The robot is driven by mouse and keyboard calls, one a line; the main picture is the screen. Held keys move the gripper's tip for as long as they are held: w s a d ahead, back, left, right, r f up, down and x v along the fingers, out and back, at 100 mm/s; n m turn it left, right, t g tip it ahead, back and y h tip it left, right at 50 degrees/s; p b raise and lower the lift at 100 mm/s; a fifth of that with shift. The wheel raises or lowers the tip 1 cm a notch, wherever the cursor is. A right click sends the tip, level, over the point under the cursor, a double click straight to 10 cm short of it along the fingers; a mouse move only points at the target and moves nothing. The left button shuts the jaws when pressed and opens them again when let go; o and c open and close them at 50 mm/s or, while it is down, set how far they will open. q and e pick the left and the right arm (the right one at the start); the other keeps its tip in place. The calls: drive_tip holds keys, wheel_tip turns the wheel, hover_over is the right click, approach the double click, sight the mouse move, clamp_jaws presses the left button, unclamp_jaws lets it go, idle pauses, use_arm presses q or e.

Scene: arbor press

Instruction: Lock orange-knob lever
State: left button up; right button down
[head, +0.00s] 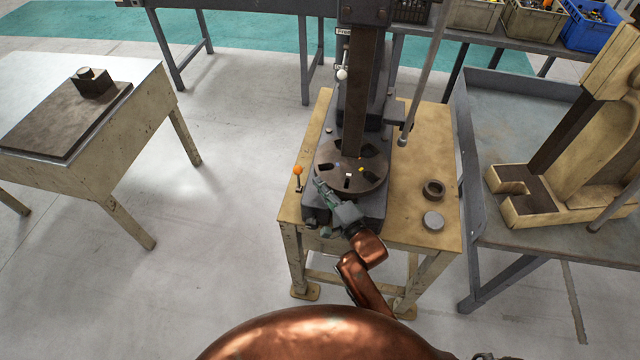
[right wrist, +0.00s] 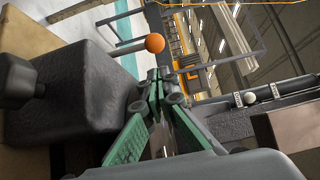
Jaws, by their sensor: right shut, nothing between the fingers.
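In the right wrist view the orange knob (right wrist: 155,43) shows just beyond my fingertips, on a light rod that comes from the left. My right gripper (head: 319,186) is over the front left of the press's round plate (head: 370,174). It is shut and empty, with a gap to the knob. Its green fingers (right wrist: 163,80) meet in the right wrist view. My left gripper is not in view.
The arbor press (head: 355,95) rises behind the plate, with a long grey handle (head: 424,75) at its right. A dark ring (head: 433,189) and a grey disc (head: 433,220) lie on the table's right. A white-knobbed lever (head: 342,74) is on the column.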

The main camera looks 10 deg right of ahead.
sight(299, 180)
drive_tip(key=x, duration=0.6)
drive_tip(key=shift+f, duration=0.1)
drive_tip(key=shift+w+a, duration=0.15)
drive_tip(key=shift+w, duration=0.15)
drive_tip(key=shift+w+a, duration=0.15)
drive_tip(key=shift+w, duration=0.1)
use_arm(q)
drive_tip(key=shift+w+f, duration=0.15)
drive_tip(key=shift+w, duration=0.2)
